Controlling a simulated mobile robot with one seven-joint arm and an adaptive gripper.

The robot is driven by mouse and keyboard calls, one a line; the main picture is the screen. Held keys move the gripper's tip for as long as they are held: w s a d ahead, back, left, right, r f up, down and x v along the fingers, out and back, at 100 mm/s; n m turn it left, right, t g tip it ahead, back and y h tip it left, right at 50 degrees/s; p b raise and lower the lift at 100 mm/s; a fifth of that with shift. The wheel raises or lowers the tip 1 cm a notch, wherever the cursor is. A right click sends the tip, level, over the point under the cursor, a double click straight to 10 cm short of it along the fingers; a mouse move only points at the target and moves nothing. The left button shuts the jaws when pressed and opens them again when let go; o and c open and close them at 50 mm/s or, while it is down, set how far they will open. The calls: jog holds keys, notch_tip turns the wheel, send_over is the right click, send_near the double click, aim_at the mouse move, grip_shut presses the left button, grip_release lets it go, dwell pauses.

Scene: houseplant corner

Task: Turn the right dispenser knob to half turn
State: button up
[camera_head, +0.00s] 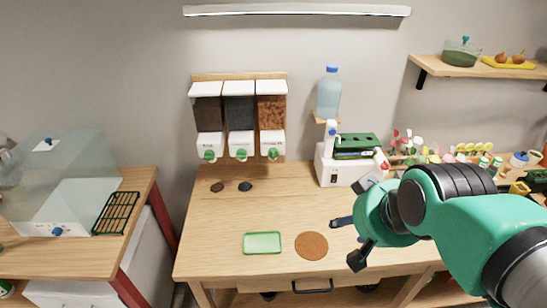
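Three wall dispensers hang side by side above the table. The right dispenser (271,112) holds reddish-brown, coarse contents and has a white lower housing. Its green knob (273,154) is on the front of that housing; its exact turn angle is too small to read. The left dispenser (208,112) and middle dispenser (240,112) hold darker contents and have similar green knobs. My gripper (349,242) is at the right front of the table, its dark fingers spread apart with nothing between them. It is well below and to the right of the right knob, apart from it.
A white machine (345,172) and a water bottle (328,95) stand right of the dispensers. The table below the dispensers is mostly clear.

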jog(key=w+a+f+t+y+p, duration=0.15)
jog(key=w+a, duration=0.35)
jog(key=w, duration=0.6)
jog(key=w+a+f+t+p, duration=0.1)
jog(key=w+a+f+t, duration=0.3)
jog(key=w, duration=0.6)
jog(key=t+h+p, duration=0.2)
jog(key=t+p, duration=0.1)
jog(key=t, duration=0.2)
send_near(273, 157)
jog(key=s, duration=0.3)
jog(key=shift+s+d+f+t, duration=0.15)
jog(key=shift+s+f+t, duration=0.3)
jog(key=shift+s, duration=0.2)
jog(key=shift+w+r, duration=0.1)
jog(key=shift+w, duration=0.05)
jog(key=w+b, duration=0.1)
jog(key=w, duration=1.2)
jog(key=shift+w, duration=0.3)
jog(key=c, duration=1.2)
